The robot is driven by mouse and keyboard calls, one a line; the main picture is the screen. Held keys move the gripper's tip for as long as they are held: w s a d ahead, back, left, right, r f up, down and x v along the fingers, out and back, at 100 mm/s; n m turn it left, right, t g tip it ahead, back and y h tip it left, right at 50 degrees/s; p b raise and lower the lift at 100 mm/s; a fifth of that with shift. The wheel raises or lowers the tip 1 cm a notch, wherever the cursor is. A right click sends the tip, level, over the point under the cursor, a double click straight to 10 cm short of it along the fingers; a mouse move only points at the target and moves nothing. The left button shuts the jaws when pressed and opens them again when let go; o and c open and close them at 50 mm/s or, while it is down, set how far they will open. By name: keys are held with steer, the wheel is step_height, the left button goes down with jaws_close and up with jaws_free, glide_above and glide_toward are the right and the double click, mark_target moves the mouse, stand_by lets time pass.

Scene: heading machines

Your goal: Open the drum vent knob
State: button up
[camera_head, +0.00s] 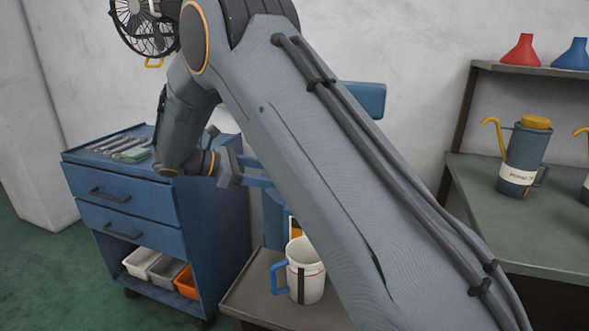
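My arm crosses the picture from the lower right to the upper left and bends down to my gripper (250,171). My gripper points right, between the blue cabinet and my own forearm. Its fingertips are partly hidden behind the arm, so its opening is unclear. No drum vent knob can be made out. A blue body (275,218) with an orange and white label shows partly behind my arm, below the gripper. I cannot tell whether it is the drum.
A blue drawer cabinet (130,212) with tools on top stands at left. A white measuring jug (305,272) stands on a low table (255,297) under my arm. A green bench (545,228) with an oil can (522,155) is at right. A fan (143,25) is at upper left.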

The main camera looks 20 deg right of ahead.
steer(key=w+h, duration=0.1)
steer(key=w, duration=0.1)
steer(key=w+f+n, duration=0.1)
steer(key=w, duration=0.1)
steer(key=w+n+t+h+b, duration=0.1)
steer(key=w, duration=0.1)
steer(key=shift+w+f+h, duration=0.3)
steer(key=shift+f, duration=0.05)
steer(key=shift+w+d+r+n+h, duration=0.15)
steer(key=shift+d+h, duration=0.15)
steer(key=shift+d, duration=0.25)
steer(key=shift+w+d+n+h, duration=0.15)
steer(key=shift+d+h, duration=0.15)
steer(key=shift+d, duration=0.2)
steer(key=shift+w+d+p, duration=0.1)
steer(key=shift+d+p, duration=0.25)
steer(key=d, duration=0.3)
steer(key=w+d+p, duration=0.1)
steer(key=d, duration=0.3)
steer(key=shift+w+d, duration=0.2)
steer(key=c, duration=1.1)
